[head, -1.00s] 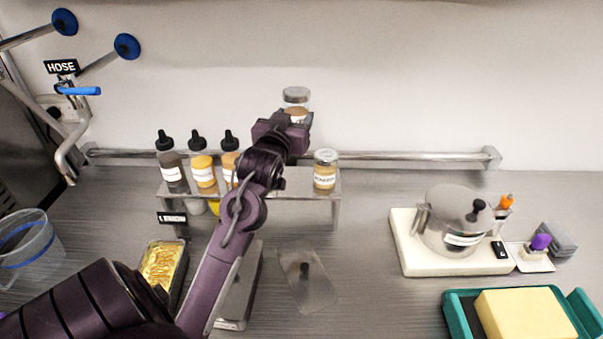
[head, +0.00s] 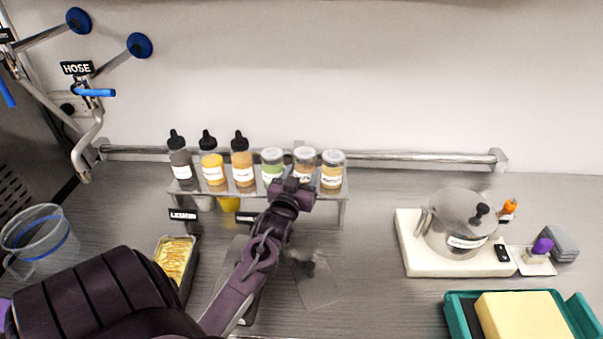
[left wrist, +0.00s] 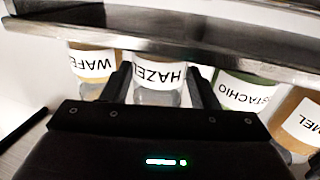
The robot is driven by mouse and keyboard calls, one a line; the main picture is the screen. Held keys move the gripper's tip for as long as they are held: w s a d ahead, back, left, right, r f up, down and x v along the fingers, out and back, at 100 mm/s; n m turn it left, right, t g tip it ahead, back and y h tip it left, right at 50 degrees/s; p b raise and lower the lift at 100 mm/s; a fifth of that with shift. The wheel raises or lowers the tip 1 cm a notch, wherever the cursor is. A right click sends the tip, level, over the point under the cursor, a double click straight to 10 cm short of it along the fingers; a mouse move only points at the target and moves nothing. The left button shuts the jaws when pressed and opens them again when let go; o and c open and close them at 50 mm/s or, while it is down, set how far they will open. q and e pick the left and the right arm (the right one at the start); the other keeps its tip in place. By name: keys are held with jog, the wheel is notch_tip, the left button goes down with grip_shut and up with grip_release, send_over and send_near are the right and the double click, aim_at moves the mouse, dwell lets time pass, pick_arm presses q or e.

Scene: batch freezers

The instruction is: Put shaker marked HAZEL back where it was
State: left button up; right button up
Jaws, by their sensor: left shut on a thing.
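The shaker marked HAZEL (head: 305,159) is upright in the rack (head: 345,190), in line between a green shaker (head: 272,162) and the shaker at the right end (head: 333,170). Whether its base touches the rack is hidden. My left gripper (head: 291,190) is in front of it. In the left wrist view, the HAZEL label (left wrist: 158,75) sits between the two fingers, which are shut on the shaker. Its neighbours there are a shaker reading WAFE (left wrist: 92,64) and one reading STACHIO (left wrist: 240,92). My right gripper is out of view.
Several dark-capped bottles (head: 211,165) stand left of the shakers. A wall rail (head: 420,156) runs behind the rack. A filled tin (head: 174,262) and clear jug (head: 40,240) are at left; a lidded pot (head: 460,222) and teal tray (head: 458,315) are at right.

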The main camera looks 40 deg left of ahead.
pick_arm(q)
jog(key=o, duration=0.7)
jog(key=shift+f, duration=0.1)
jog(key=shift+r, duration=0.25)
jog(key=shift+b+v, duration=1.65)
jog(key=shift+v, duration=4.4)
jog(key=shift+f, duration=0.1)
